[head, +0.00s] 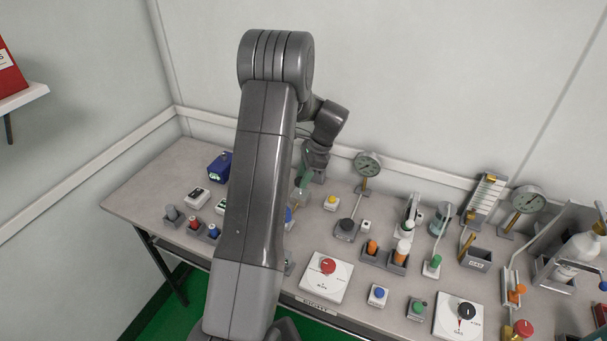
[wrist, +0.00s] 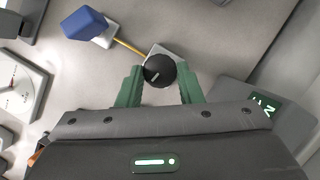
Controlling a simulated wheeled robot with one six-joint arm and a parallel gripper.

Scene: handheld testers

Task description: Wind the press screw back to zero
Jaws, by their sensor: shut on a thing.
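In the wrist view a round black knob (wrist: 159,71) with a white pointer line sits on a small pale base, between the green fingers of my gripper (wrist: 160,78). My gripper is shut on this knob, one finger on each side. The pointer line slants down to the left. I see no label naming it as the press screw. In the head view my gripper (head: 303,180) is partly visible over the back of the bench, and my arm hides much of what lies below it; the held knob cannot be made out there.
In the head view a gauge (head: 367,164) stands right of my gripper. A red-knob box (head: 327,268) and several testers crowd the bench (head: 150,193).

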